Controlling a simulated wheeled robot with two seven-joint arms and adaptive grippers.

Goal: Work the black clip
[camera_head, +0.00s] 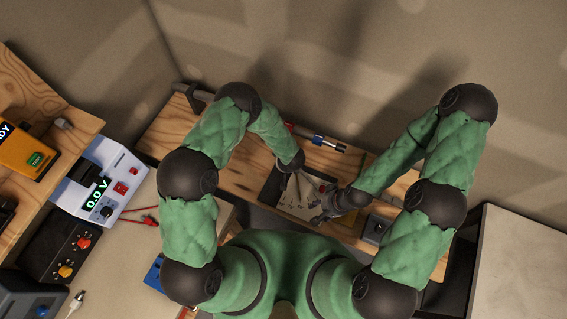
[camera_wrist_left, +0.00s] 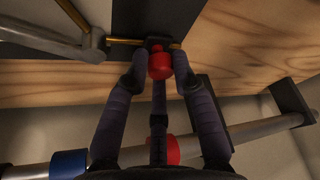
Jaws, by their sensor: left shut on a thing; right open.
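In the left wrist view, my left gripper (camera_wrist_left: 160,64) has its two dark fingers closed on a red rounded knob (camera_wrist_left: 160,67). A small black block, likely the black clip (camera_wrist_left: 157,42), sits directly behind the knob at a thin brass rod (camera_wrist_left: 125,41). Whether knob and block are one piece I cannot tell. In the head view the left gripper is over the dark tray on the bench, and the clip is too small to make out. My right gripper (camera_head: 317,211) is open, with its dark fingers over the tray's right side, close to the left one.
The dark tray (camera_head: 267,190) holds a pale marked sheet (camera_head: 296,207) on the wooden bench (camera_head: 232,158). A rod with blue and red collars (camera_head: 318,139) lies along the back. A grey metal link (camera_wrist_left: 90,42) stands left of the clip. Meters with red leads (camera_head: 100,183) are at left.

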